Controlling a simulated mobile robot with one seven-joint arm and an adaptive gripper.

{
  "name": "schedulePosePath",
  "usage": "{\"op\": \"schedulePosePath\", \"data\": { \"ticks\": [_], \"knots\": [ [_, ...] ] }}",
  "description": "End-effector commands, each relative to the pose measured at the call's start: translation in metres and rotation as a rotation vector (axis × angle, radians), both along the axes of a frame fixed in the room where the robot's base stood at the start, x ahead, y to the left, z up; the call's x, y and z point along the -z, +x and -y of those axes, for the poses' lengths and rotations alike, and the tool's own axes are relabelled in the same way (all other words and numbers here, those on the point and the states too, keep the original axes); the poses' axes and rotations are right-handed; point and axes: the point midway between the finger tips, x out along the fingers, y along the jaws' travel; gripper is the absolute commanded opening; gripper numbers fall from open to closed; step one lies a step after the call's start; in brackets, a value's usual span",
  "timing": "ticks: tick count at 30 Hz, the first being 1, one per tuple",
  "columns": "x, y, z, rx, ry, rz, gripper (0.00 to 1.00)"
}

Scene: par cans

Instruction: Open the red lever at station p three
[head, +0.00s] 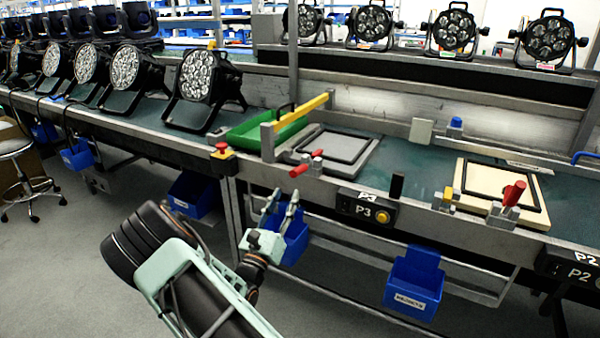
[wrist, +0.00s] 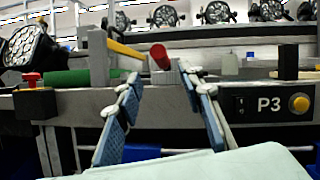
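The red lever (head: 300,170) at station P3 sits on the bench's front edge, left of the P3 label box (head: 364,208). Its red handle points outward and a little down towards the front. In the wrist view the red lever (wrist: 160,57) shows end-on, just above and between my fingertips, beside a grey block. My gripper (head: 283,204) is open and empty, in front of and below the lever, apart from it. In the wrist view the gripper (wrist: 160,82) has its two blue-padded fingers spread wide. The P3 box (wrist: 270,104) is right of the fingers.
A yellow bar (head: 301,110) on grey posts stands beside the lever, over a green tray (head: 262,131). A red button (head: 221,148) is to the left. Another red lever (head: 514,193) stands to the right. Blue bins (head: 414,282) hang below the bench. The floor in front is clear.

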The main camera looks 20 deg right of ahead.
Motion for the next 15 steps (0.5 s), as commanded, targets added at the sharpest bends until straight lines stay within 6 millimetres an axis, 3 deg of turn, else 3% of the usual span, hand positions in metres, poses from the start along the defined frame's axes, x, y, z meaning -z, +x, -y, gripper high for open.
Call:
{"op": "schedulePosePath", "data": {
  "ticks": [15],
  "knots": [
    [-0.033,0.056,0.06,0.005,0.002,0.004,0.35]
  ]
}}
